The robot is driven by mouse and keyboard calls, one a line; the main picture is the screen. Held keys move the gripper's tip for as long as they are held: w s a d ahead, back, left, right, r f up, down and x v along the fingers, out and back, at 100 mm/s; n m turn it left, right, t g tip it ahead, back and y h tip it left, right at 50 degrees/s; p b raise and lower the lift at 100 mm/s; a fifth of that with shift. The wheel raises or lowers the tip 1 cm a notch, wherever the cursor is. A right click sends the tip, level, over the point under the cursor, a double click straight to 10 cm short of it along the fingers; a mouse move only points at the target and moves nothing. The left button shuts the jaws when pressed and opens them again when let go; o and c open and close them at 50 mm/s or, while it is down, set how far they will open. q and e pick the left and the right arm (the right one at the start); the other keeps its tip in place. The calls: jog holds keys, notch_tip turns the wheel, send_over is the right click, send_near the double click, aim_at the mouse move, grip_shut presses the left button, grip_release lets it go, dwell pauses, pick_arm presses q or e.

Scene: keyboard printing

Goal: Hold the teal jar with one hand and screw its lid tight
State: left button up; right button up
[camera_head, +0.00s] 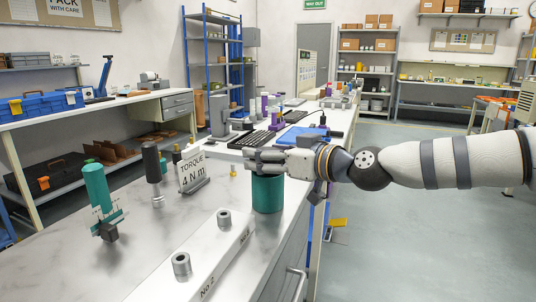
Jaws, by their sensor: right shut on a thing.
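The teal jar (267,194) stands upright on the marble-look bench top, near its right edge. My right gripper (262,158) reaches in from the right over the top of the jar. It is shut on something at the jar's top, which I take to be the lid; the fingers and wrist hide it. Whether the lid sits level on the jar cannot be seen. My left gripper is not in view.
A sign reading "TORQUE 4 N m" (193,171) stands left of the jar. A teal-handled tool (97,190) and a black-handled tool (152,163) stand further left. A white block marked "No 2" (208,258) with metal collars lies in front. A keyboard (250,139) lies behind.

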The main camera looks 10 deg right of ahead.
jog(key=shift+f+b, duration=0.3)
jog(key=shift+f, duration=0.55)
jog(key=o, duration=1.8)
jog(key=shift+r, duration=0.15)
